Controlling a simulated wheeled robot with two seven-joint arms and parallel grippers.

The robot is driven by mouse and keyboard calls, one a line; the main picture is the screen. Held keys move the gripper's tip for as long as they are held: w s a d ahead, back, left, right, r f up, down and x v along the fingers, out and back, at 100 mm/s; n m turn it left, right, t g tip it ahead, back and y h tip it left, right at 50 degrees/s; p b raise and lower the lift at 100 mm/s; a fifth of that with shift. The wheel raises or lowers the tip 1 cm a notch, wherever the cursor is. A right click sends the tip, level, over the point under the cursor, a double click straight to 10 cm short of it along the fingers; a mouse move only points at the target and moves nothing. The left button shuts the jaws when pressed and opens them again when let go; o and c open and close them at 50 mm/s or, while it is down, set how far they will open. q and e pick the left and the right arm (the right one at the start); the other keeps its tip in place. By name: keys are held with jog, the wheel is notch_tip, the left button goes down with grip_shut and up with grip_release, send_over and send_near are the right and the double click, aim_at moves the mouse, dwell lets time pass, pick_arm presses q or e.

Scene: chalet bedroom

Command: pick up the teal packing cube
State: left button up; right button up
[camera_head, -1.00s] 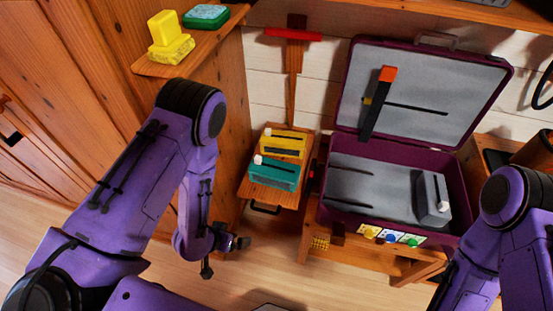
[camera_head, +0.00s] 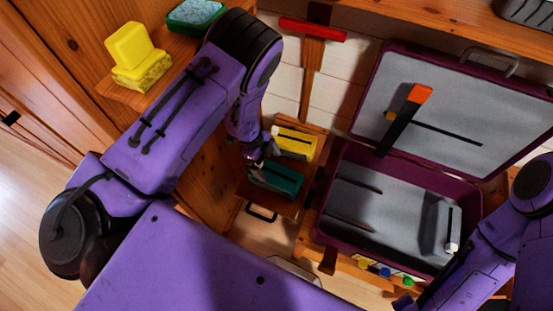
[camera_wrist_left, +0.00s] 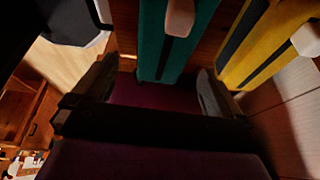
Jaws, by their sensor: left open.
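The teal packing cube (camera_head: 277,180) stands on a small wooden shelf beside the open suitcase, with a yellow cube (camera_head: 297,142) behind it. My left gripper (camera_head: 260,163) is at the near left end of the teal cube, reaching down from above. In the left wrist view the teal cube (camera_wrist_left: 152,45), with a pale tag on top, shows between the two open fingers (camera_wrist_left: 155,90). I cannot tell whether either finger touches it. The yellow cube (camera_wrist_left: 262,45) is just outside the right finger there. My right arm enters at the right; its gripper is out of view.
The open maroon suitcase (camera_head: 325,228) is right of the shelf, with a grey cube (camera_head: 434,222) inside and an orange-tipped black object (camera_head: 403,120) against its lid. A yellow object (camera_head: 130,50) and a green-edged item (camera_head: 196,15) sit on a ledge at upper left.

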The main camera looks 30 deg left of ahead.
aim_at(276, 173)
pick_arm(q)
jog(key=x, duration=0.4)
jog(key=w+x, duration=0.1)
jog(key=x, duration=0.1)
jog(key=shift+a+p, duration=0.15)
jog(key=shift+p, duration=0.2)
jog(key=shift+f, duration=0.15)
jog(key=shift+s, duration=0.15)
jog(key=shift+c, duration=0.3)
jog(key=c, duration=1.1)
